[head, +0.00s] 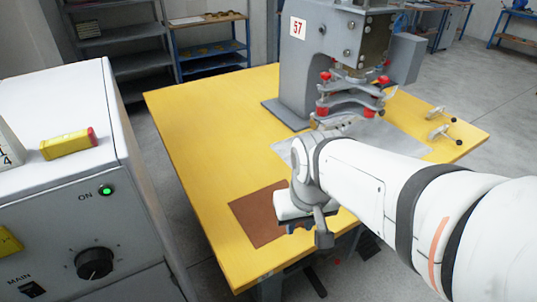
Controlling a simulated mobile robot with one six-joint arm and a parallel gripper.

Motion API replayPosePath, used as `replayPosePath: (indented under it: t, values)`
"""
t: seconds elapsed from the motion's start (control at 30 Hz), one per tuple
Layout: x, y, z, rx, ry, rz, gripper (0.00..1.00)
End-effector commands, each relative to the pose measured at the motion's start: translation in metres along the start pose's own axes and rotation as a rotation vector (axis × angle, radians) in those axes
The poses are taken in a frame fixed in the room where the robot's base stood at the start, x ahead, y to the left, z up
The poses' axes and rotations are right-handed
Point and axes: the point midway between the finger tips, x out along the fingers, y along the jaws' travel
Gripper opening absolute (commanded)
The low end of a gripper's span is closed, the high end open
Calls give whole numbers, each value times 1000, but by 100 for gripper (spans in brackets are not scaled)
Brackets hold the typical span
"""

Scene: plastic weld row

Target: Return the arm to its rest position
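My white arm (375,187) reaches in from the right edge over the yellow table (190,130). Its wrist bends down above the front part of the table, beside a brown mat (254,217). At the arm's end, dark parts that look like my gripper (310,228) show near the table's front edge. They are small and partly hidden by the wrist, so I cannot see the fingertips clearly or tell whether they hold anything.
A grey welding machine (305,62) marked 57 stands on the table behind the arm, with red knobs on its fixture (350,100). Toggle clamps (441,130) sit at the table's right. A control cabinet (60,180) with a yellow-red box (69,144) stands left.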

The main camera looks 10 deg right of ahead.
Motion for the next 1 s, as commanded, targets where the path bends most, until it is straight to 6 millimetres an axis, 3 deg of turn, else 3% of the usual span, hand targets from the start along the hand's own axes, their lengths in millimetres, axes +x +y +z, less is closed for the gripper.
replayPosePath:
  t: [0.3,0.67,1.0]
  values:
    - [-6,0,-1,-1,1,0,26]
    - [-73,0,-11,-4,27,4,26]
    - [-70,0,-10,-4,29,4,26]
